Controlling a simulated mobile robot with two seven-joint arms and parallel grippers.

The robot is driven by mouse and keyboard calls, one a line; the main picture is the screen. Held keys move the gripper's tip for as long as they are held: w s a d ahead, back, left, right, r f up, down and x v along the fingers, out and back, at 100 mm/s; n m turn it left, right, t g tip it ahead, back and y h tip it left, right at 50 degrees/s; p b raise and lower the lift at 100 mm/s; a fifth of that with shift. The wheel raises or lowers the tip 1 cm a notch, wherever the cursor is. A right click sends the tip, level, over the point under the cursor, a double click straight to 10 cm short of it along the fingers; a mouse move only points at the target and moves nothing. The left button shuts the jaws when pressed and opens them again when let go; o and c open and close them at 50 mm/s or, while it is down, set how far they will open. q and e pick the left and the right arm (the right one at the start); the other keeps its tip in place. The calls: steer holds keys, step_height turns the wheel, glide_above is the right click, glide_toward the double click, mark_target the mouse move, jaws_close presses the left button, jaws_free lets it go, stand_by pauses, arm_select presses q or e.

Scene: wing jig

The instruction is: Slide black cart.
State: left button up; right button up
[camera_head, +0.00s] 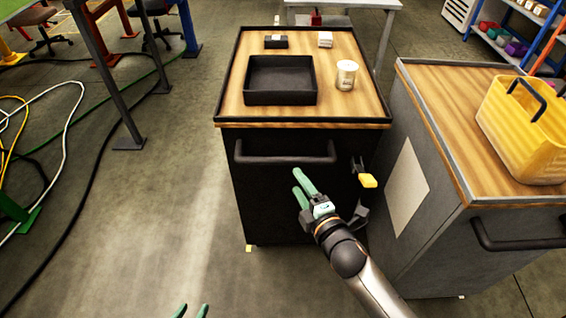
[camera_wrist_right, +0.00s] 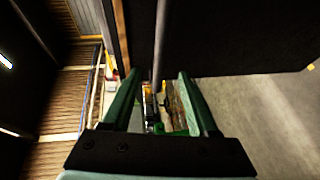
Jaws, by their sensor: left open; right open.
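The black cart (camera_head: 270,195) stands in the middle of the head view, with a wooden top and a dark horizontal handle (camera_head: 285,158) on its near face. My right gripper (camera_head: 298,180) is open, just in front of and slightly below the handle's right half in the picture. In the right wrist view, a bar that looks like the handle (camera_wrist_right: 159,45) lines up with the gap between the open fingers (camera_wrist_right: 160,95); I cannot tell whether they touch it. Only the fingertips of my left gripper (camera_head: 192,311) show at the bottom edge, apart and empty, away from the cart.
A grey cart (camera_head: 436,180) with a yellow basket (camera_head: 525,125) stands close on the right. Floor is open to the left; cables (camera_head: 70,120) lie farther left.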

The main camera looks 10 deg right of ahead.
mark_target(284, 164)
steer(key=b+x, duration=0.1)
steer(key=x, duration=1)
jaws_close()
stand_by(1.2)
